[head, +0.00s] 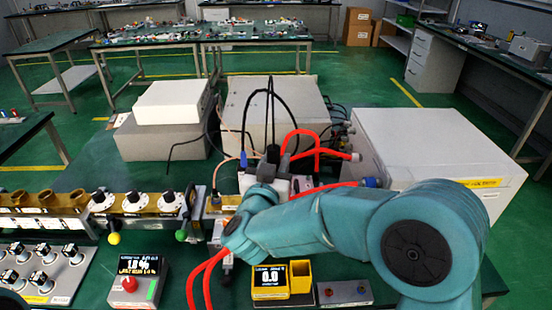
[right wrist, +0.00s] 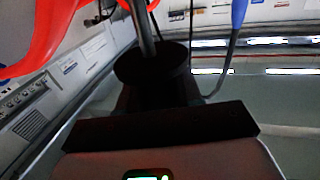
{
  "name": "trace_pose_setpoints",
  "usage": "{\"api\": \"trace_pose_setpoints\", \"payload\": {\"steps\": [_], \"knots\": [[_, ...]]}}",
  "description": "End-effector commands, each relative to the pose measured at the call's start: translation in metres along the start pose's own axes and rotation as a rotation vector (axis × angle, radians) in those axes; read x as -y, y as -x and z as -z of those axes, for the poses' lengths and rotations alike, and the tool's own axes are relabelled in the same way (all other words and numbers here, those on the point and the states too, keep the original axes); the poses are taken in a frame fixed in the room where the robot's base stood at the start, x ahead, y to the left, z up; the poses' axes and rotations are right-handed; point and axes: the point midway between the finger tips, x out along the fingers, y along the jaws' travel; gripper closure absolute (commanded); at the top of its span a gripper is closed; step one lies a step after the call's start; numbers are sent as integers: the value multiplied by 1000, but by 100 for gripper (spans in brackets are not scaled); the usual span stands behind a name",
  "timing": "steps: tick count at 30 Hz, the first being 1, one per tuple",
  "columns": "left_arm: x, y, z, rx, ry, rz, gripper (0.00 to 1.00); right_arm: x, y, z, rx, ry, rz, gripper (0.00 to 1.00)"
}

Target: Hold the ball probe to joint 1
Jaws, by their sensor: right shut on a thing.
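My right arm reaches in from the right in the head view, its wrist (head: 258,212) over the right end of the brass waveguide line (head: 150,222). Its fingertips are hidden there. In the right wrist view the dark right gripper (right wrist: 155,125) is shut on a black cylindrical thing (right wrist: 150,62) with a grey rod, likely the ball probe. Its ball tip is not visible. Joint 1 cannot be singled out; a flange (head: 190,205) shows left of my wrist. I cannot tell whether the probe touches a joint. My left gripper is not in view.
A meter reading 0.0 (head: 269,280) with an empty-looking yellow holder (head: 301,275) stands below my wrist. Left are a second meter (head: 138,280) and a knob panel (head: 38,268). Red hoses (head: 315,137) and black cables crowd the area behind; a white cabinet (head: 435,150) stands right.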

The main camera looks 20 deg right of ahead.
Motion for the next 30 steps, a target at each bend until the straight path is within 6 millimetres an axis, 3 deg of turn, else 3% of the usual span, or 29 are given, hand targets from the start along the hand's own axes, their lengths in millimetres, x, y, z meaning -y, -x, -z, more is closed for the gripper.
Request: {"api": "trace_pose_setpoints", "payload": {"steps": [3,10,30], "knots": [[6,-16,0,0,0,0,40,0,-1,-20,0,0,0,99],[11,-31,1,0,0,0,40,0,-3,-41,0,0,0,99],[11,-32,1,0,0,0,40,0,-3,-43,-1,0,0,99]]}}
